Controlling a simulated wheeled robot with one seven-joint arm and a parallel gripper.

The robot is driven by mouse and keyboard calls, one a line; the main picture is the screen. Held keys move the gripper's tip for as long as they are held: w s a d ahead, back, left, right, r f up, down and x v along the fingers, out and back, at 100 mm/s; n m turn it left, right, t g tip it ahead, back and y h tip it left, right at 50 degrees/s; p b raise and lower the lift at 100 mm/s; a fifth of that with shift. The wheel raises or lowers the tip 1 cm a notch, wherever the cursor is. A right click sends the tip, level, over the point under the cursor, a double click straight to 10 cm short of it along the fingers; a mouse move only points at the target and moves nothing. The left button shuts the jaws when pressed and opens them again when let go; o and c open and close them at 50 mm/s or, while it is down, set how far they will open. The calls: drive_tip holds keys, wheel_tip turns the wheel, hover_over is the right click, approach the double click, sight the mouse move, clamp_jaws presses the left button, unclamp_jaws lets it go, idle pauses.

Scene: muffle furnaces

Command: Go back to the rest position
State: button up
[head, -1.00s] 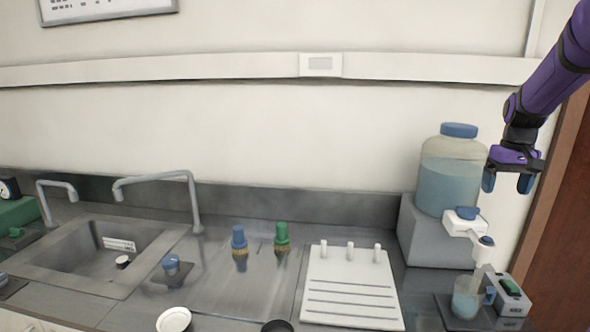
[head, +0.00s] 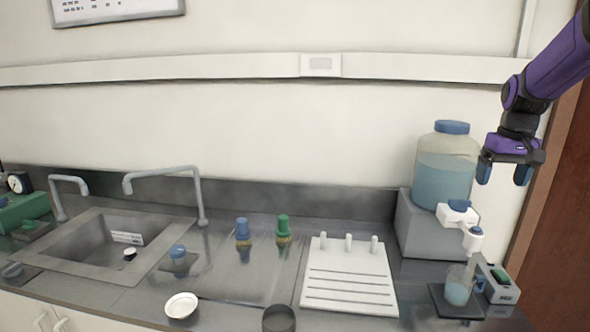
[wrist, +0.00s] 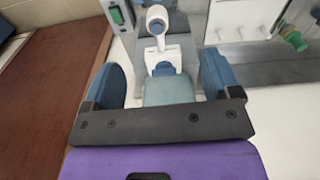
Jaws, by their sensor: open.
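My gripper (head: 504,173) is at the upper right in the head view, raised in the air with its blue fingertips pointing down. Its two fingers are apart and nothing is between them. In that view it is just right of the big jug of blue liquid (head: 445,180), which has a blue lid. In the wrist view my gripper (wrist: 163,85) is open, and the jug's white and blue dispenser (wrist: 157,28) shows beyond the fingers.
The jug stands on a grey block (head: 430,232). Below its dispenser a beaker (head: 458,288) stands on a dark pad. A white rack (head: 350,280), two brushes, a white dish (head: 181,306) and a sink (head: 110,245) are further left. A brown door (head: 555,250) is at the right.

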drive_tip(key=s+a+r+n+t, duration=0.15)
drive_tip(key=s+a+r, duration=0.35)
drive_tip(key=s+a, duration=0.6)
drive_tip(key=s+a+f+t, duration=0.1)
drive_tip(key=s+a+t, duration=0.2)
drive_tip(key=s+a, duration=0.7)
drive_tip(key=s+n, duration=0.1)
drive_tip(key=s, duration=0.1)
drive_tip(key=shift+s+f, duration=0.2)
drive_tip(key=shift+s, duration=0.2)
